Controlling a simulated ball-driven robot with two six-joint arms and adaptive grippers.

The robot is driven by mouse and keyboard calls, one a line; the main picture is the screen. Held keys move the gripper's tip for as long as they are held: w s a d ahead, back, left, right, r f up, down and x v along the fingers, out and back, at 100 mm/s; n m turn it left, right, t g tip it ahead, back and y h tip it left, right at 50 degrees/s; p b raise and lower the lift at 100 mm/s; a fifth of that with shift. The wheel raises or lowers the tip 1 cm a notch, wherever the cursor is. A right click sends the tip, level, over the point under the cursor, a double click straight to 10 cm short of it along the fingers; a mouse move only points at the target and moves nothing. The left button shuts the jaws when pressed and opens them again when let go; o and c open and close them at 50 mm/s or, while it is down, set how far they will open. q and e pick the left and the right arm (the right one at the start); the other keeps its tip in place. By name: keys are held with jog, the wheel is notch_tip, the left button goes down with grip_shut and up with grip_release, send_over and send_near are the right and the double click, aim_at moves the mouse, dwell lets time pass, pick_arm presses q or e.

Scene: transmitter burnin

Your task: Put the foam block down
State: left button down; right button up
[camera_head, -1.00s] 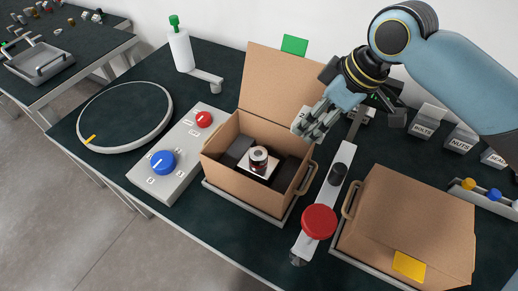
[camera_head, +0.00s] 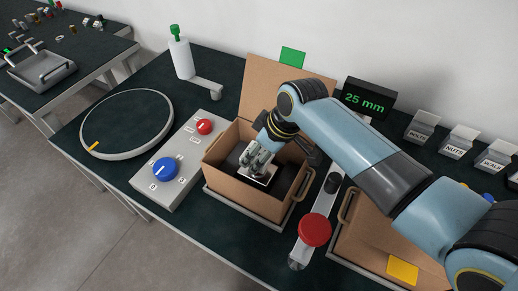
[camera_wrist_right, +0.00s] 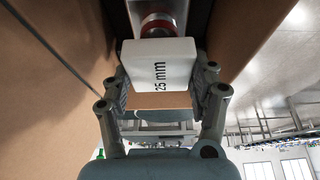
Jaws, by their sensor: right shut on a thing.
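The foam block (camera_wrist_right: 160,65) is a white block marked "25 mm". In the right wrist view it sits between the two fingers of my right gripper (camera_wrist_right: 163,90), which is shut on it. Dark padding (camera_head: 236,154) lines the box. My left gripper is not in view.
The raised box lid (camera_head: 262,95) stands behind. A control panel (camera_head: 180,160) is left of the box. A lever with a red knob (camera_head: 314,229) and a closed box (camera_head: 365,235) are to its right. A display (camera_head: 367,99) reads "25 mm".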

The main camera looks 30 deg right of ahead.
jog(key=shift+f, duration=0.15)
jog(key=o, duration=0.3)
jog(key=shift+f, duration=0.1)
jog(key=o, duration=0.5)
jog(key=shift+c, duration=0.2)
jog(key=b+v, duration=0.1)
jog(key=v, duration=1.1)
jog(key=shift+r, duration=0.3)
